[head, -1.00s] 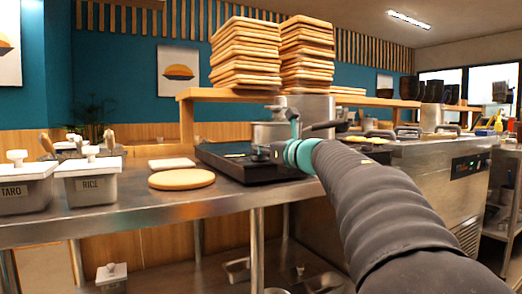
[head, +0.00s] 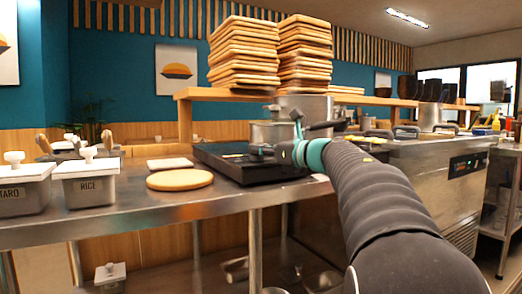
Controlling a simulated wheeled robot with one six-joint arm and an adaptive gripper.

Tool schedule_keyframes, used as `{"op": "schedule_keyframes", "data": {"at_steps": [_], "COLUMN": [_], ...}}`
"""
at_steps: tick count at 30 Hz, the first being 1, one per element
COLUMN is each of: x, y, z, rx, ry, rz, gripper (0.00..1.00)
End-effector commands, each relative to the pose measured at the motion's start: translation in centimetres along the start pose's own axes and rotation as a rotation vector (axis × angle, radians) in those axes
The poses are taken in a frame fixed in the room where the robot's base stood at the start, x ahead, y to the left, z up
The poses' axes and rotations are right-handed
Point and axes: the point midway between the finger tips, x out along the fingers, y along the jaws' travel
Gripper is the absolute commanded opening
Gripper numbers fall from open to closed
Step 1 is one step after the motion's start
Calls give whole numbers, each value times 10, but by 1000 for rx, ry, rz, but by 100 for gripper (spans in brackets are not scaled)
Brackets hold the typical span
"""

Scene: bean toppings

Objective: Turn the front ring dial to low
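A black cooktop (head: 225,160) sits on the steel counter, with a steel pot (head: 268,131) on or behind it. The front ring dial cannot be made out; my gripper and arm cover much of the cooktop's right side. My gripper (head: 262,152) is small in view, just beyond the teal band of my wrist, over the cooktop's right part and pointing left. Its fingers are too small and dark to tell whether they are open or touching anything.
A round wooden board (head: 180,180) and a small pale board (head: 170,163) lie left of the cooktop. Lidded bins (head: 90,185) stand at the far left. A wooden shelf (head: 225,93) with stacked wooden trays (head: 243,55) spans behind. The counter's front edge is clear.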

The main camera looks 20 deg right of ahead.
Motion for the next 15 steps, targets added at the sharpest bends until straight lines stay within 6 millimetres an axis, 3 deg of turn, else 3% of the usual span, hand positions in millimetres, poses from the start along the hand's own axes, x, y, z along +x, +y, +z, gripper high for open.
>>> {"op": "schedule_keyframes", "data": {"at_steps": [1,2,11,15], "x": [0,0,-1,-10], "y": [0,0,0,-1], "z": [0,0,0,0], "rx": [0,0,0,0], "ry": [0,0,1,1], "rz": [0,0,-1,-3], "gripper": [34,41,42,42]}}
